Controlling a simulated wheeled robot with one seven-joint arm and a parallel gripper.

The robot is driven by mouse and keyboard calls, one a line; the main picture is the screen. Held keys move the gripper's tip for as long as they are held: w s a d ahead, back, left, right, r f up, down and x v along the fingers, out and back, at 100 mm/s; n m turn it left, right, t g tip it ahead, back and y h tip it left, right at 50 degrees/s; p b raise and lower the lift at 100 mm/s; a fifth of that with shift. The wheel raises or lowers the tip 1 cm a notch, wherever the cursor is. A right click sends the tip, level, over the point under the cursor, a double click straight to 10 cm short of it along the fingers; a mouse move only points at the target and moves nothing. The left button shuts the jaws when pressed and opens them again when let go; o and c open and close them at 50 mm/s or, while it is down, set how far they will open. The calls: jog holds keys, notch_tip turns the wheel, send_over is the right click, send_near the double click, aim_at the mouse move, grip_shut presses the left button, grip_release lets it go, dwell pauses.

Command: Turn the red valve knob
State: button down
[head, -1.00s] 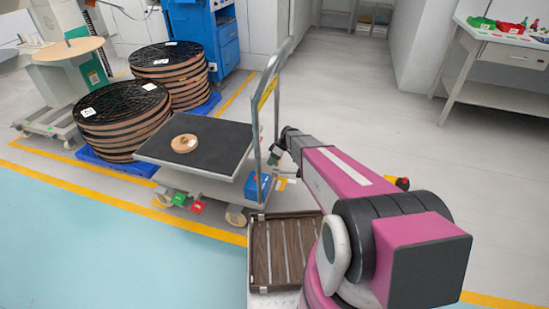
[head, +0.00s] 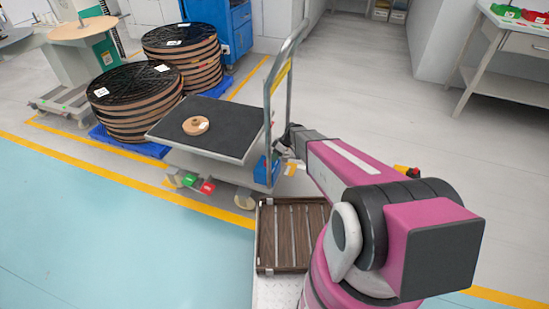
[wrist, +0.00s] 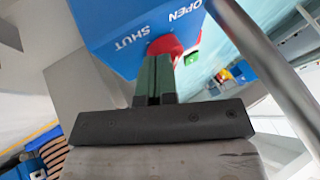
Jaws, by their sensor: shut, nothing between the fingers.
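The red valve knob (wrist: 165,46) is on a blue box (wrist: 130,28) marked OPEN and SHUT, at the top middle of the wrist view. My gripper (wrist: 158,60) has its green fingers shut together, with nothing between them. The fingertips are right at the knob and cover part of it; I cannot tell if they touch it. In the head view a blue box (head: 264,169) sits low by the cart handle, close to the end of my arm. The knob cannot be made out there.
The cart's metal handle (head: 270,105) rises beside my arm and crosses the right of the wrist view (wrist: 262,60). The cart's dark deck (head: 225,120) holds a small tan spool (head: 196,125). A slatted brown crate (head: 290,264) lies in front.

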jog(key=shift+s+a+r+m+t, duration=0.1)
jog(key=shift+s+m+t, duration=0.4)
jog(key=shift+s+m, duration=0.35)
jog(key=shift+s+m+t+y, duration=0.15)
jog(key=shift+m+t+y, duration=0.15)
jog(key=shift+m+t, duration=0.45)
jog(key=shift+s+a, duration=0.1)
